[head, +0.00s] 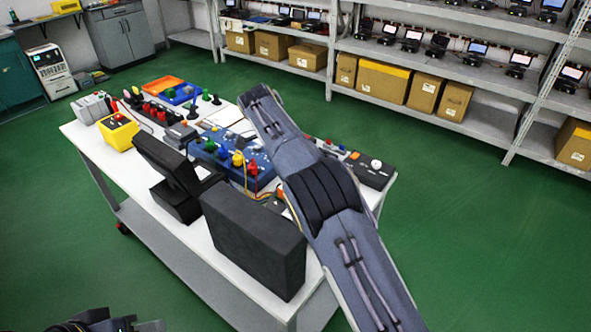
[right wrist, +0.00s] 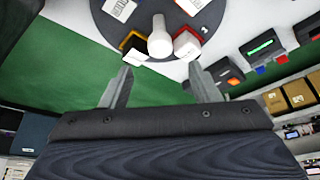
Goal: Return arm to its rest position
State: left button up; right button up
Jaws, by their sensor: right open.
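My right arm (head: 325,195) comes in from the lower right of the head view and reaches up over the white table. Its gripper is hidden behind the arm there. In the right wrist view my right gripper (right wrist: 162,88) is open, with its two fingers wide apart and nothing between them. Beyond the fingertips is a grey round plate (right wrist: 100,22) bearing a white rounded peg (right wrist: 160,38) and small coloured blocks. I cannot tell whether the fingers touch anything. A dark piece of my own body shows at the bottom left of the head view; my left gripper is not recognisable.
The white table (head: 160,215) is crowded with a blue switch box (head: 222,158), a yellow box (head: 118,133), a black block (head: 252,240) and a black stand (head: 168,170). Shelves (head: 440,68) with screens and cartons line the back. Green floor is clear at right.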

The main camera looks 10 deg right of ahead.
jog(key=s+d+r+n+y, duration=0.3)
jog(key=s+d+r, duration=0.1)
jog(key=s+d, duration=0.35)
jog(key=s+d+r+n+y, duration=0.2)
jog(key=s+d+r+y, duration=0.1)
jog(key=s+d, duration=0.4)
jog(key=s+a+f+n+t, duration=0.1)
jog(key=s+n+t, duration=0.1)
jog(key=s, duration=0.6)
jog(key=s+a+f+n+t+y, duration=0.1)
jog(key=s+n+t, duration=0.1)
jog(key=s+n, duration=0.3)
jog(key=s+f+n+t+y, duration=0.1)
jog(key=s+n, duration=0.3)
jog(key=s, duration=0.7)
jog(key=shift+s+a+f+t, duration=0.35)
jog(key=shift+a+f+t, duration=0.05)
jog(key=shift+f, duration=0.05)
